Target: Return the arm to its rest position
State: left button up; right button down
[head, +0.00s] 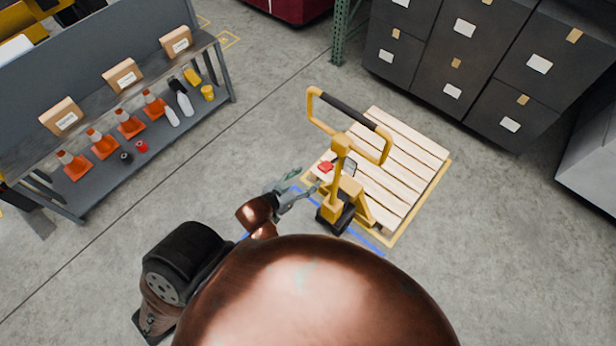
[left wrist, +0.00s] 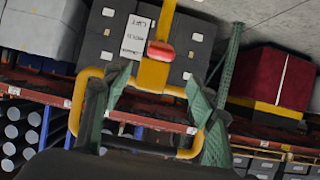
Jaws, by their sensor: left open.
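My left gripper (head: 303,183) is open, at the end of my left arm, just left of a yellow pallet jack (head: 339,185) in the head view. In the left wrist view its two green-grey fingers (left wrist: 160,88) stand apart with nothing gripped between them. Beyond them show the jack's yellow mast, a red lever (left wrist: 160,51) and a white tag (left wrist: 136,36) marked with text. The red lever also shows in the head view (head: 325,167). No contact between fingers and jack can be made out. My right gripper is not in view.
The jack stands at a wooden pallet (head: 405,158). A shelf (head: 150,151) at left holds boxes, orange cones and bottles. Dark stacked boxes (head: 465,72) stand at upper right. A green post (head: 341,35) rises at the top. The floor between shelf and pallet is mostly clear.

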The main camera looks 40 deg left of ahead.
pick_arm(q)
jog(key=shift+f, duration=0.1)
dwell(0.3)
jog(key=s+a+f+g+y+b, duration=0.1)
jog(key=s+a+f+g+b, duration=0.15)
jog(key=f, duration=1.05)
jog(key=s+a+f+g+b, duration=0.15)
jog(key=s+f, duration=0.25)
jog(key=f, duration=0.9)
jog(key=s+a+f+g+y+b, duration=0.15)
jog(key=s+f, duration=0.25)
jog(key=f, duration=0.9)
jog(key=s+d+f+g+b, duration=0.3)
jog(key=s+f+g+b, duration=0.3)
jog(key=s+f, duration=2)
jog(key=shift+s+h+b, duration=0.3)
jog(key=shift+s+h, duration=0.15)
jog(key=shift+s, duration=0.8)
